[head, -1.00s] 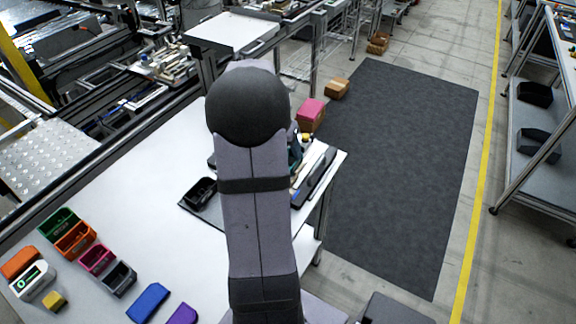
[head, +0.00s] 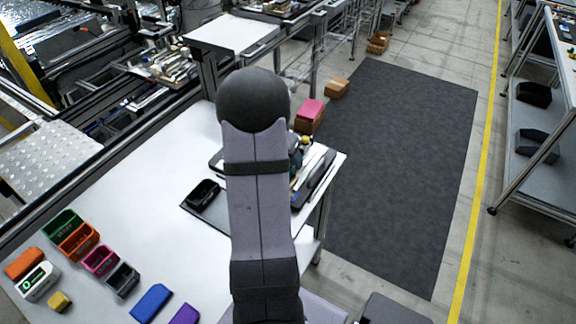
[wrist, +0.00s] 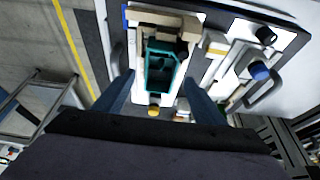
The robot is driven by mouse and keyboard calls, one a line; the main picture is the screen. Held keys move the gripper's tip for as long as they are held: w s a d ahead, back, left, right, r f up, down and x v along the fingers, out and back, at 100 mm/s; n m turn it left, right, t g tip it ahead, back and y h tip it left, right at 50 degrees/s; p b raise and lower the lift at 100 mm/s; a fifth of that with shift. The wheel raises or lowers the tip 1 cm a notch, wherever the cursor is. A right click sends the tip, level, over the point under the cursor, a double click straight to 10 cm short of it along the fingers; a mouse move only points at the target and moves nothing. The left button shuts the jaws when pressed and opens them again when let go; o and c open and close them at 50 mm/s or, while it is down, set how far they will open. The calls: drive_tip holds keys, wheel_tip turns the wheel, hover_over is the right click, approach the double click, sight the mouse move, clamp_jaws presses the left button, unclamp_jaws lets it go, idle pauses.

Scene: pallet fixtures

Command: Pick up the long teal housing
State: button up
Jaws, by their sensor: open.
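A teal housing (wrist: 160,68), an open-topped box shape, sits in a tan fixture (wrist: 185,22) in the wrist view. My gripper (wrist: 157,80) is open, with one dark blue finger to each side of the housing in the picture. I cannot tell how far above it the fingers are, and nothing shows between them as held. In the head view my arm hides the gripper and most of the fixture. Only a small teal part (head: 297,158) shows just right of the arm.
A small yellow knob (wrist: 154,111) is near the housing. A blue-capped fixture part (wrist: 260,71) and a black knob (wrist: 265,36) stand to the right. A black bin (head: 203,193) lies left of my arm; several coloured bins, including an orange one (head: 78,241), stand at lower left.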

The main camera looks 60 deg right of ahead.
drive_tip(key=shift+p+x, duration=0.4)
drive_tip(key=shift+x, duration=1.2)
drive_tip(key=c, duration=1.2)
drive_tip(key=shift+r, duration=0.1)
wheel_tip(320, 180, up, 10)
drive_tip(key=b, duration=0.2)
